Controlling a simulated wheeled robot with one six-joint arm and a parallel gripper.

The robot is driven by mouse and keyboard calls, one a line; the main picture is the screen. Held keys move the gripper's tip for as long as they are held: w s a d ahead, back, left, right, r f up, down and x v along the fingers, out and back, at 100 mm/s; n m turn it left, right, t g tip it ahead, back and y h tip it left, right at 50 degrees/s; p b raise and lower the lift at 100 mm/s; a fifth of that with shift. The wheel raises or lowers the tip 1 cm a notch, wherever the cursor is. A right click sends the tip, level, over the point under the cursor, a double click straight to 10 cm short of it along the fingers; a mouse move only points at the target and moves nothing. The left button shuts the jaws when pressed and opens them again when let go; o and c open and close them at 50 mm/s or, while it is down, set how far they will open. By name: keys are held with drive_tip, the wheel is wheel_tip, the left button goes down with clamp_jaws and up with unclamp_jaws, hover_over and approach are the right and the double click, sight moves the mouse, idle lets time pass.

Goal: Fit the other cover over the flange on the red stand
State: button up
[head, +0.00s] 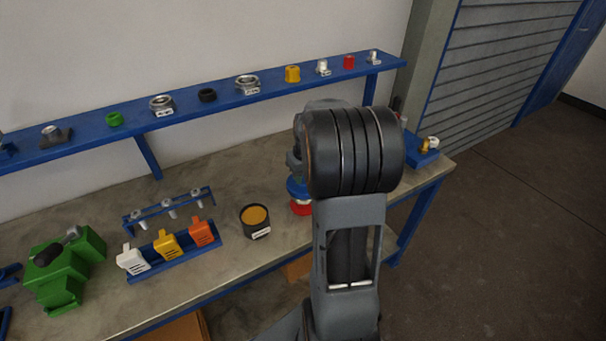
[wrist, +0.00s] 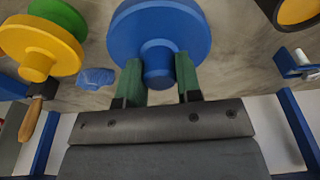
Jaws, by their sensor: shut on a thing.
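My gripper (wrist: 160,80) is shut on the knob of a round blue cover (wrist: 160,38), with a green finger on each side. In the head view the blue cover (head: 297,186) shows just left of my arm. A red stand (head: 300,208) shows directly beneath it, with a pale band between them. I cannot tell whether the cover touches the flange, as my arm hides much of it. In the wrist view the blue cover hides the red stand. A yellow cover (wrist: 38,48) with a knob sits at the left there, with a green round part (wrist: 58,15) behind it.
A dark round pot with orange contents (head: 255,222) stands left of the red stand. A blue rack with white, yellow and orange pieces (head: 172,258) and a green block (head: 65,268) stand farther left. A blue shelf (head: 190,112) with several fittings runs along the wall.

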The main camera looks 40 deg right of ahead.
drive_tip(key=shift+f+b, duration=1.15)
drive_tip(key=shift+f, duration=0.45)
drive_tip(key=o, duration=1)
drive_tip(key=shift+r, duration=0.1)
wheel_tip(320, 180, up, 14)
drive_tip(key=s, duration=0.2)
drive_tip(key=shift+f, duration=0.25)
drive_tip(key=shift+a, duration=0.1)
